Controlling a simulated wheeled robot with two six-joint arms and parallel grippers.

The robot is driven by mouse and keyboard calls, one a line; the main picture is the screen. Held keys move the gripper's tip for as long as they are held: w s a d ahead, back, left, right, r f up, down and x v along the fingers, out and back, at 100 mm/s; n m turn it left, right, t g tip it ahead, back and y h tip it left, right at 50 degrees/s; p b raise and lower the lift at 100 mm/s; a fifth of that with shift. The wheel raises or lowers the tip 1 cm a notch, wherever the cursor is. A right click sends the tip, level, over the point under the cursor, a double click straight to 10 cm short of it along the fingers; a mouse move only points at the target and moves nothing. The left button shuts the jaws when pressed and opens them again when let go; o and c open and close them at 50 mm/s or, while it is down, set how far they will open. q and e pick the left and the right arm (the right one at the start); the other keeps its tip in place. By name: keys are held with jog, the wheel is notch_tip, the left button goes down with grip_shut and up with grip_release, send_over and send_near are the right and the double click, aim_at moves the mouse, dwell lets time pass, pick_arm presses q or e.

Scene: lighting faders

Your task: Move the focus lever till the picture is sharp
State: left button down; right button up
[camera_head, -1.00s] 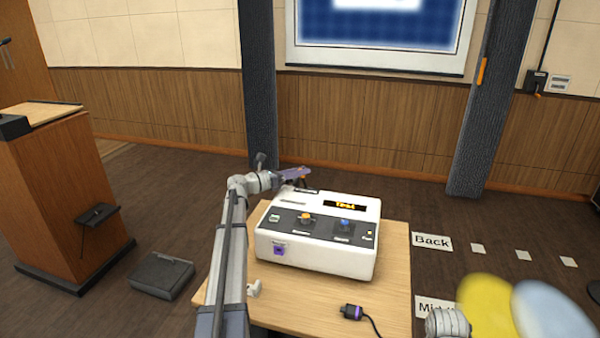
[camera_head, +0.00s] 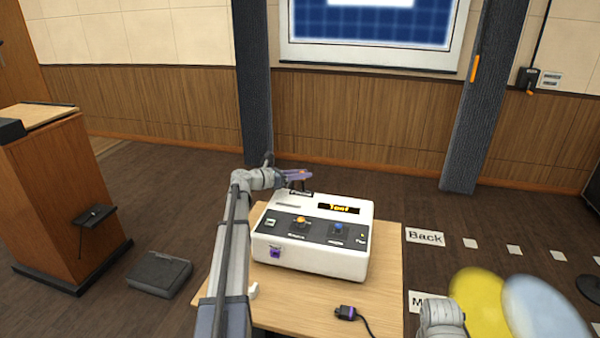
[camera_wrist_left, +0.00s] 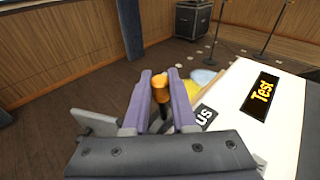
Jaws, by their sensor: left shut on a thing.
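The white projector (camera_head: 318,262) stands on the wooden table with a lit "Test" display (camera_head: 339,208). The focus lever, with an orange knob (camera_wrist_left: 160,88) on a dark stem, stands at its back edge beside a partly hidden label ending in "us" (camera_wrist_left: 205,116). My left gripper (camera_head: 303,175) is at that back edge. Its purple fingers (camera_wrist_left: 161,96) are shut around the lever. The projected picture (camera_head: 365,24) on the wall screen shows a white block and a grid on blue; its lines look slightly soft. My right gripper is out of view.
An orange knob (camera_head: 301,221) and a blue knob (camera_head: 340,227) sit on the projector's front panel. A cable plug (camera_head: 346,312) lies on the table (camera_head: 385,280). Yellow (camera_head: 477,300) and pale blue (camera_head: 540,308) blurred shapes are at lower right. A lectern (camera_head: 62,195) stands left.

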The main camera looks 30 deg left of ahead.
pick_arm(q)
jog(key=c, duration=0.7)
grip_release()
jog(key=p+v, duration=0.1)
jog(key=v, duration=0.6)
jog(key=shift+s+a+r, duration=0.1)
jog(key=shift+s+a, duration=0.1)
jog(key=shift+s, duration=0.1)
